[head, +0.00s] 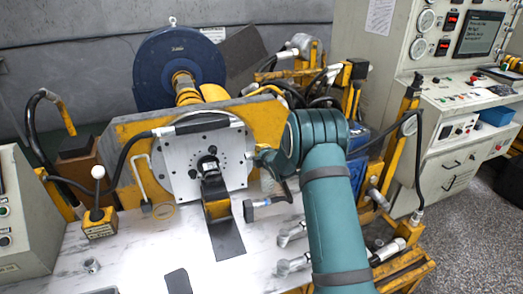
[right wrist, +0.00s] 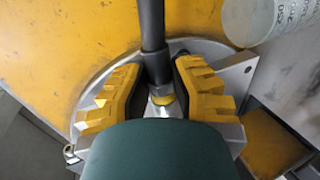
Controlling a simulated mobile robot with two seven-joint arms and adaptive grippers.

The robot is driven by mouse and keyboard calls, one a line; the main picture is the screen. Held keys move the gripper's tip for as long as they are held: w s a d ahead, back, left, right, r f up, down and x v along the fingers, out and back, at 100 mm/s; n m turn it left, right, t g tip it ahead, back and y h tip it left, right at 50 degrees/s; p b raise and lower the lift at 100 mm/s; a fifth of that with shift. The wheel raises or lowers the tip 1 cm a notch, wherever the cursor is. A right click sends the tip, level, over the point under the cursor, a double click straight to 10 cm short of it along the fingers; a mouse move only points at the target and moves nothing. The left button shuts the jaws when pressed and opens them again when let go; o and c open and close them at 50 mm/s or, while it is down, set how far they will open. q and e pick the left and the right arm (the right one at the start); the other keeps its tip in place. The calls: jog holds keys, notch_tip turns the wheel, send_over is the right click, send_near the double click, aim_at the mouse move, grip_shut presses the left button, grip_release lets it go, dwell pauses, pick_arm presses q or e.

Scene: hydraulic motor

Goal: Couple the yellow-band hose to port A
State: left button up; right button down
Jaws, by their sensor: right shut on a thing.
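In the right wrist view, my right gripper (right wrist: 161,76) is shut on a black hose (right wrist: 152,25). A yellow band (right wrist: 162,100) shows on the metal fitting at the hose's near end, between the yellow-padded fingers. A round grey flange (right wrist: 105,78) lies behind the fingers. In the head view my teal right arm reaches up beside the motor's grey port plate (head: 178,170); the wrist hides most of the gripper and the held hose end. No port label is legible, so I cannot tell which is port A. My left gripper is not in view.
A graduated clear cylinder (right wrist: 262,18) stands close to the right gripper. Loose hose fittings (head: 290,235) lie on the white bench (head: 150,255), right of the plate. Another black hose (head: 125,160) arches to the plate's top left.

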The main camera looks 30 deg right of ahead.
jog(key=shift+f, duration=0.65)
jog(key=shift+w+a, duration=0.3)
jog(key=shift+a, duration=0.95)
jog(key=shift+w+a, duration=0.3)
jog(key=shift+a, duration=1)
jog(key=shift+w+a, duration=0.3)
jog(key=shift+a, duration=0.95)
jog(key=shift+w+a, duration=0.2)
jog(key=shift+a, duration=0.7)
jog(key=c, duration=0.7)
grip_release()
jog(key=p, duration=0.1)
send_near(239, 158)
jog(key=shift+s+a, duration=0.2)
jog(key=shift+a, duration=0.85)
jog(key=shift+s+r, duration=0.1)
